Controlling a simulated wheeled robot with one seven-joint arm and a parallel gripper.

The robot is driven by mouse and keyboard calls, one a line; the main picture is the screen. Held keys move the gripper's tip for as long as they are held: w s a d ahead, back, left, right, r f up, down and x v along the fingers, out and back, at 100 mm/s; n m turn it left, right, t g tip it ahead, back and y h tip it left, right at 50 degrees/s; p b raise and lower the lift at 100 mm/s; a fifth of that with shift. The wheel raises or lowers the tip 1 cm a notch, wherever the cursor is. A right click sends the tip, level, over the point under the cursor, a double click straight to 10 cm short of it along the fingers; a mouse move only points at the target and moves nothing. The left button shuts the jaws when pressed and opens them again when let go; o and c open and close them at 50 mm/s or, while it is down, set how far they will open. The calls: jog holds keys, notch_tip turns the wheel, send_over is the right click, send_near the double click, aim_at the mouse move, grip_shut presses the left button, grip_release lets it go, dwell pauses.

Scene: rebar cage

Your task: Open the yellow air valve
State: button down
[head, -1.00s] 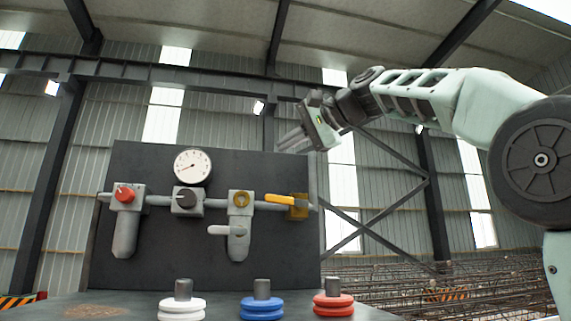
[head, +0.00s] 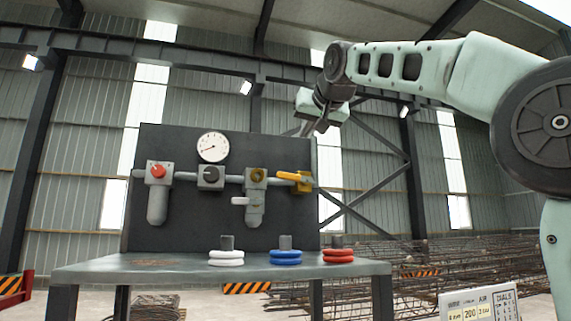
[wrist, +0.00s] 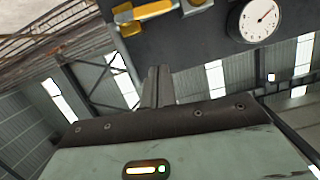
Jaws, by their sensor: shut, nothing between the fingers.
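The yellow air valve (head: 293,177) sits at the right end of the grey pipe on the dark panel. Its yellow lever lies roughly along the pipe. It also shows in the wrist view at the top (wrist: 143,12). My gripper (head: 321,127) is up and to the right of the valve, apart from it, pointing down toward the panel. In the wrist view its fingers (wrist: 158,72) are together and empty, with the valve beyond the tips, up and to the left.
The panel carries a round gauge (head: 213,147), a red knob (head: 157,171), a black knob (head: 210,174) and a yellow-ringed unit with a grey lever (head: 246,201). White, blue (head: 285,257) and red ringed pieces stand on the table (head: 90,273). A sign (head: 480,304) stands front right.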

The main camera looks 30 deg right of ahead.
jog(key=p, duration=0.5)
send_over(290, 175)
jog(key=s, duration=0.2)
notch_tip(290, 175, down, 2)
jog(key=shift+a+f, duration=0.1)
jog(key=shift+f, duration=2.1)
jog(key=shift+w+a+f+n+h+b, duration=0.15)
jog(key=shift+f+n+b, duration=0.15)
jog(key=shift+f+b, duration=0.25)
jog(key=shift+s+a+f+n+h+b, duration=0.15)
jog(key=shift+f+n+b, duration=0.2)
jog(key=shift+b, duration=0.25)
jog(key=shift+w+d+f, duration=0.1)
jog(key=shift+w, duration=0.05)
